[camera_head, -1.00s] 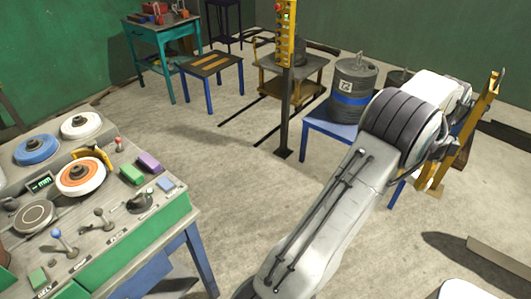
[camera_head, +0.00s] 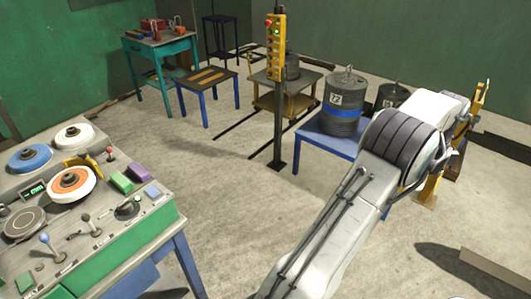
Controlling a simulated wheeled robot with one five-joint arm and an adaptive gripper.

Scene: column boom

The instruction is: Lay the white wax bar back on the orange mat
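I cannot make out a white wax bar or an orange mat for certain. On the console (camera_head: 100,245) at the left lie a green bar (camera_head: 122,182), a purple bar (camera_head: 137,171) and a pale blue-grey bar (camera_head: 153,192), side by side near its right edge. My arm rises from the bottom middle to the right and bends at a dark ribbed joint. It covers what lies behind it. My gripper does not show clearly beyond the arm, so its fingers and any load cannot be seen.
A blue table (camera_head: 323,143) bears a dark drum (camera_head: 343,103) with a blue band. A dark post with a yellow control box (camera_head: 276,40) stands before a cart. A low table (camera_head: 208,78) and a teal bench (camera_head: 163,45) stand behind. Open floor (camera_head: 235,190) lies between console and arm.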

